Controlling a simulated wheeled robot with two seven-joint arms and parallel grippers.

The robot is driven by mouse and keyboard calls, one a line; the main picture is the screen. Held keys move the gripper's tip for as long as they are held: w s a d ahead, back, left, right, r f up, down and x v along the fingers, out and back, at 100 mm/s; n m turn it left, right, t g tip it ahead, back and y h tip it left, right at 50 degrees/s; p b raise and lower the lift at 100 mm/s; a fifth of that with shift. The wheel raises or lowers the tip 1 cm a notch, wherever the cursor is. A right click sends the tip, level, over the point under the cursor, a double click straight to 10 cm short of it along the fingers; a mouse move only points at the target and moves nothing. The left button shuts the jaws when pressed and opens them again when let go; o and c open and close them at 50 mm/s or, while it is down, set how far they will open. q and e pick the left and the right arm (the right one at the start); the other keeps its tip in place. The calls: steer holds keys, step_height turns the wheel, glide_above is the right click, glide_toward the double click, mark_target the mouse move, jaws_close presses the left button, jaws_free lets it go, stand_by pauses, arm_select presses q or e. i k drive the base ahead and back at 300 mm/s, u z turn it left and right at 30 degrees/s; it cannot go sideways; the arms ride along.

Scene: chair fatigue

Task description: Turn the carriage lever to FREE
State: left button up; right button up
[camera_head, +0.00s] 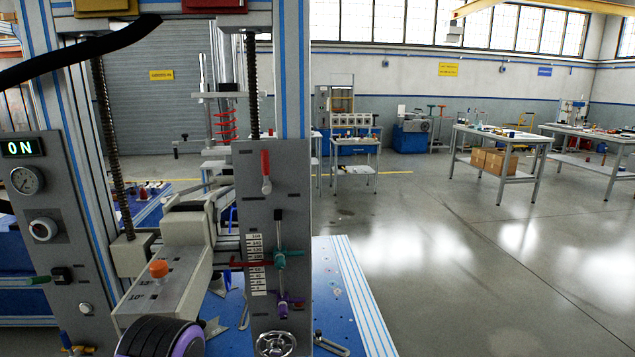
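A grey upright panel (285,215) of the test machine stands in the centre left. A red-handled lever (266,165) is on its upper part, with the red grip up and a pale pivot below. Lower on the panel are a teal knob (280,260) with a red bar to its left, and a purple knob (285,302) beside a number scale (256,265). I cannot tell which of these is the carriage lever, and no FREE label is readable. Neither of my grippers is in view.
A beam with an orange knob (159,268) and a black-and-purple wheel (160,338) stand between the panels. Open floor (450,260) lies right.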

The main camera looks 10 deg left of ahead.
mark_target(266, 170)
steer(key=k, duration=1.25)
steer(key=u, duration=0.1)
steer(key=i, duration=0.65)
steer(key=u, duration=0.45)
